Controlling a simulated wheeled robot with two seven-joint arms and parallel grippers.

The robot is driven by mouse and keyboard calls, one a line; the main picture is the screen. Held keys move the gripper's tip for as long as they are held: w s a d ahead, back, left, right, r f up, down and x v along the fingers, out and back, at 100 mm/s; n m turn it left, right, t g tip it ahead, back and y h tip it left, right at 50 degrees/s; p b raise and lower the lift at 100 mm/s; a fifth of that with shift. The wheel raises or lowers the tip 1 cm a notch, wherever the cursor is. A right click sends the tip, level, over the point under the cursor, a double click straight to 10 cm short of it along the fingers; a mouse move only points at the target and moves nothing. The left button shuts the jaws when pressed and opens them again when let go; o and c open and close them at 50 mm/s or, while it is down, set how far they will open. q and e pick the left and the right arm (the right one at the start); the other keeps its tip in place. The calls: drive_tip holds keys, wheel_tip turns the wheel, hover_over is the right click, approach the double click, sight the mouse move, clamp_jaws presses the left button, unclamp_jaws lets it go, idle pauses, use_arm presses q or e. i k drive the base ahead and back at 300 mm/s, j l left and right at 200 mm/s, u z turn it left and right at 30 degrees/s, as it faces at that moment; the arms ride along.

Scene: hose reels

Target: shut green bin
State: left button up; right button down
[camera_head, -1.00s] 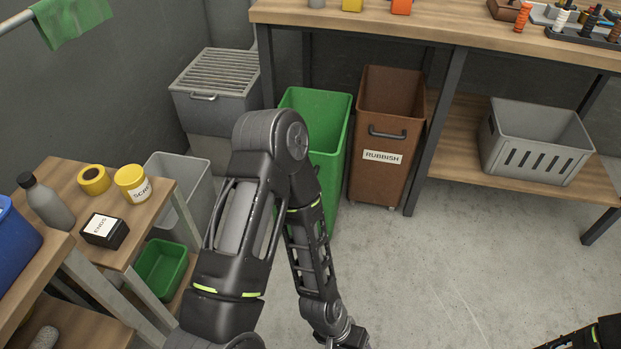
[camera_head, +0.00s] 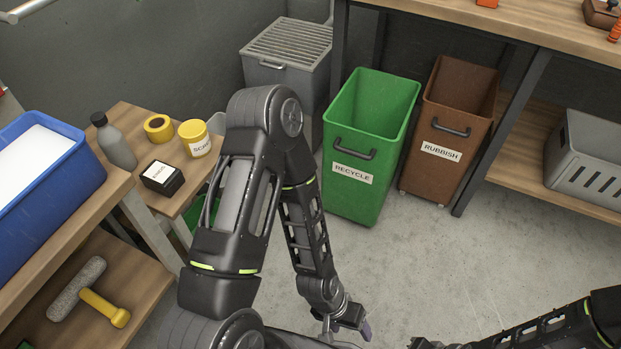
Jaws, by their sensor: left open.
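The green bin (camera_head: 390,185) stands on the floor, marked RECYCLE, with a dark handle on its front. Its top is open and its inside looks empty where I can see it. It juts further from the bench than the brown bin beside it. My left gripper (camera_head: 347,328) is at the bottom edge of the picture, in front of the green bin and apart from it, open and empty. My left arm passes left of the bin. My right arm comes in at the lower right; its gripper (camera_head: 424,344) is mostly cut off by the picture's bottom edge.
A brown RUBBISH bin (camera_head: 452,125) stands right of the green one, by a bench leg. A grey slatted-top box (camera_head: 285,60) stands behind left. The wooden table (camera_head: 120,120) at left holds a bottle, tape, a jar and a black box. Floor (camera_head: 450,250) in front is clear.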

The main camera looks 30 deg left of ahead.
sight(366, 125)
drive_tip(key=u, duration=0.75)
